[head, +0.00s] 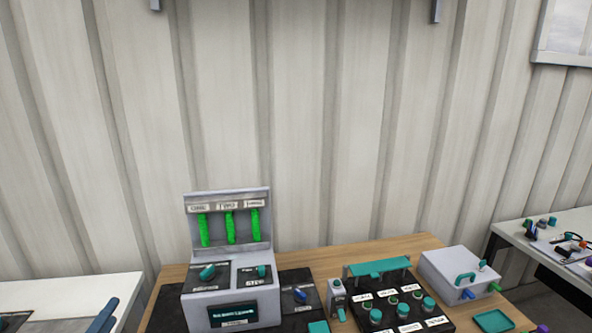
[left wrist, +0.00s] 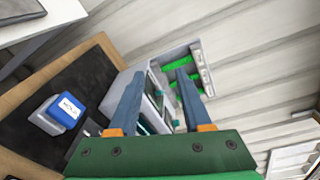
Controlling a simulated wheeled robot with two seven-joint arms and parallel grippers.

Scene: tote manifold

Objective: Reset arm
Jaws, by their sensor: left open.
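My left gripper (left wrist: 161,72) shows in the left wrist view with its two blue-grey fingers apart and nothing between them. Beyond the fingers is the grey console (left wrist: 197,60) with green bars, seen tilted. In the head view, part of my left gripper (head: 103,318) shows at the bottom left, left of the wooden table. The same console (head: 227,260) stands upright on the table there, with three green columns, teal knobs and a dark screen. My right gripper is in neither view.
A black panel of teal buttons (head: 403,308) and a grey box with a teal handle (head: 462,274) stand right of the console. A blue-topped box (left wrist: 65,108) sits on a dark mat (left wrist: 30,140). White tables flank the wooden one; a ribbed wall (head: 300,120) stands behind.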

